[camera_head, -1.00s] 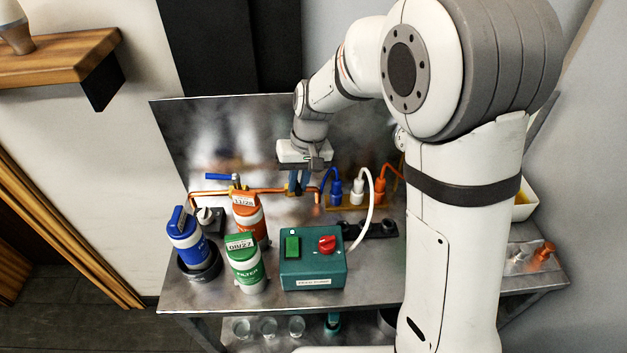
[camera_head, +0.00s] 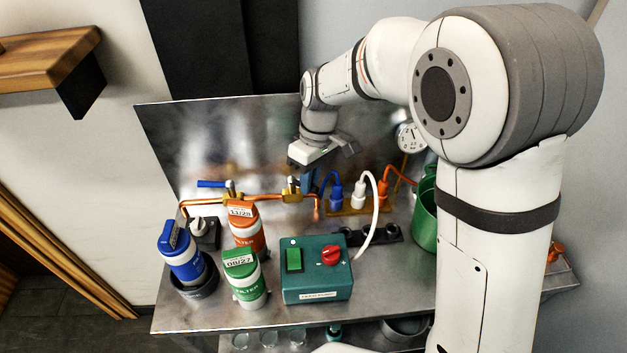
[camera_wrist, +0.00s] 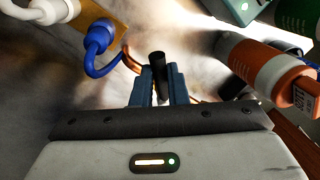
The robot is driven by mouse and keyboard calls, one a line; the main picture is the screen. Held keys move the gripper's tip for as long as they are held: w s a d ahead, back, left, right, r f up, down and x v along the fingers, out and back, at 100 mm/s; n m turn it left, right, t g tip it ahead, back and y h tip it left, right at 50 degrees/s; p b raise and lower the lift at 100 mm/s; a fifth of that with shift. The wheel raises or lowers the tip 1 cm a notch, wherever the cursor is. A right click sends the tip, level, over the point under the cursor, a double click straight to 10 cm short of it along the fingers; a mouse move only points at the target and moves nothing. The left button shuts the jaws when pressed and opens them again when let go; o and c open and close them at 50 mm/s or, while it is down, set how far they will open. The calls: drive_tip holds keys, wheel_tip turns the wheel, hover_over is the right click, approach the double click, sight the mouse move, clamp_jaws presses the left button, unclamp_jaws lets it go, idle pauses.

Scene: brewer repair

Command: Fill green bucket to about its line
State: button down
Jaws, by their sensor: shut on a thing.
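The green bucket (camera_head: 425,215) stands at the right of the steel bench, mostly hidden behind my arm; its line and inside do not show. A copper pipe (camera_head: 265,192) runs along the back of the bench and bends down at an open end near the middle. A brass valve (camera_head: 291,189) sits on this pipe. My gripper (camera_head: 308,180) is at this valve, beside the pipe's down-turned end. In the wrist view its blue fingers (camera_wrist: 158,88) are shut on a black handle (camera_wrist: 157,66), which appears to belong to the valve. No water is visible.
A second valve with a blue lever (camera_head: 212,184) is on the pipe's left. Blue (camera_head: 184,255), orange (camera_head: 247,228) and green (camera_head: 243,278) filters and a teal switch box (camera_head: 316,270) stand in front. Plugs with hoses (camera_head: 359,193) and a gauge (camera_head: 411,137) are at right.

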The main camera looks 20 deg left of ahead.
drive_tip(key=shift+w+a+r, duration=0.1)
drive_tip(key=shift+w+r, duration=0.05)
drive_tip(key=c, duration=1.5)
unclamp_jaws()
drive_tip(key=shift+o, duration=0.2)
wheel_tip(320, 180, up, 10)
drive_tip(key=shift+c, duration=0.2)
